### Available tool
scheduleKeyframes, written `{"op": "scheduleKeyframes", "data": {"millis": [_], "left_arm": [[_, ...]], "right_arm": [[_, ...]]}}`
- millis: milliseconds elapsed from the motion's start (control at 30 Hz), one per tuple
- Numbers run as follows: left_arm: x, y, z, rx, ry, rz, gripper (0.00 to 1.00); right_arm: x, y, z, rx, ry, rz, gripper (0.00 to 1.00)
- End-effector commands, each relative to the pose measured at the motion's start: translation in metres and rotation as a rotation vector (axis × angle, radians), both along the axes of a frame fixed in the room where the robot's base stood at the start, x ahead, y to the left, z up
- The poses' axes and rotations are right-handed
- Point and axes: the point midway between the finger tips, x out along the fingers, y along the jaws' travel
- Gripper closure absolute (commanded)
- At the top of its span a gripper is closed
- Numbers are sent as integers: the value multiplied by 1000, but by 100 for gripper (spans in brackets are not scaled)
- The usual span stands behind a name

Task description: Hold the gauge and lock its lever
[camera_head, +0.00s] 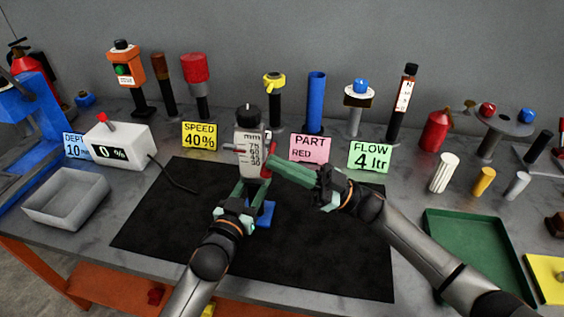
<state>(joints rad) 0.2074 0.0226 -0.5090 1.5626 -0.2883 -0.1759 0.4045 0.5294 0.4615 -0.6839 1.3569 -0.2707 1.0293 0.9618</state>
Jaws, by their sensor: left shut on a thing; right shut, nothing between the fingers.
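The gauge (249,142) is a white upright block with a black knob on top and a millimetre scale on its front. A red pointer (234,148) sticks out at its left, and a red lever (266,161) is on its right side. My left gripper (251,184) is shut on the lower part of the gauge from the front. My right gripper (275,167) is shut and empty, its tips close beside the red lever; I cannot tell whether they touch it. The grippers partly hide the gauge's lower part. A blue piece (263,214) shows below, on the black mat (160,231).
A grey tray (42,212) and white display box (119,150) stand left. Several stands and cards reading SPEED (199,137), PART (310,150) and FLOW (369,157) line the back. A green tray (437,217) is at right. The mat's left part is clear.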

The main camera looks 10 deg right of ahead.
Motion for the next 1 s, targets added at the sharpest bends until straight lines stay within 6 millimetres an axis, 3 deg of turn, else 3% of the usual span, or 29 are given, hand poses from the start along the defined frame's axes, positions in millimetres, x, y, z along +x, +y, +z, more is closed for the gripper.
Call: {"op": "scheduleKeyframes", "data": {"millis": [500, 1000], "left_arm": [[0, 0, -1, 1, 3, -1, 100], [0, 0, -1, 1, 3, 0, 100]], "right_arm": [[9, -2, -25, -135, -445, -1, 100], [-4, -2, -19, -133, -441, 1, 100]]}}
